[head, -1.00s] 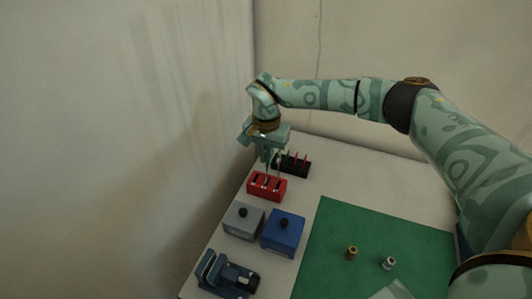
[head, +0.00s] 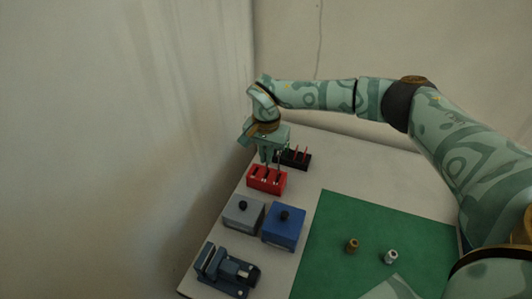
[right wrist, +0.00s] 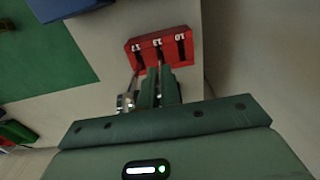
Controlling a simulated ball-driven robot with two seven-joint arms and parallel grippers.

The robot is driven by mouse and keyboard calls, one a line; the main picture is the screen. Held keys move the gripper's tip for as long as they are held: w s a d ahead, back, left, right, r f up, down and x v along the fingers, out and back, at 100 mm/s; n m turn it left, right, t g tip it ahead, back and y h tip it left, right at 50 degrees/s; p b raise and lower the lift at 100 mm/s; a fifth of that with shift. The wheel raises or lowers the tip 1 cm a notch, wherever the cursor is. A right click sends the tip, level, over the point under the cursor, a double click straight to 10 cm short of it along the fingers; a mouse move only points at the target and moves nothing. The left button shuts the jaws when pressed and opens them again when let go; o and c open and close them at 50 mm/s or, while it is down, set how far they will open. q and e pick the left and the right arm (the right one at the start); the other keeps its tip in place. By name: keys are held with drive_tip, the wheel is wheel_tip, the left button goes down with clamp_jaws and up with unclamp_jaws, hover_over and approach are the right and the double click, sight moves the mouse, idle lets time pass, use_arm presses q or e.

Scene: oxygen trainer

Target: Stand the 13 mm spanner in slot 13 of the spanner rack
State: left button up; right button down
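The red spanner rack (head: 256,183) stands on the table near the left edge. In the right wrist view the rack (right wrist: 146,45) shows labels reading 17, 13 and 10. My right gripper (head: 271,163) is just above the rack, pointing down. In the right wrist view its fingers (right wrist: 160,88) are close together in line with the middle slot, 13. A thin strip of the 13 mm spanner (right wrist: 158,78) shows between them; its lower end is hidden. Another spanner (right wrist: 127,101) stands beside the fingers, at slot 17. My left gripper is out of view.
A black rack with red tools (head: 297,160) stands just behind. A grey box (head: 243,217) and a blue box (head: 284,231), both with black knobs, stand in front, then a vise (head: 226,272). Brass (head: 352,246) and silver (head: 391,257) fittings stand on the green mat (head: 370,215).

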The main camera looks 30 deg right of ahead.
drive_tip(key=shift+f, duration=0.2)
drive_tip(key=c, duration=1.5)
unclamp_jaws()
drive_tip(key=shift+c, duration=0.2)
drive_tip(key=shift+r, duration=0.15)
wheel_tip(320, 180, up, 16)
drive_tip(key=p, duration=0.2)
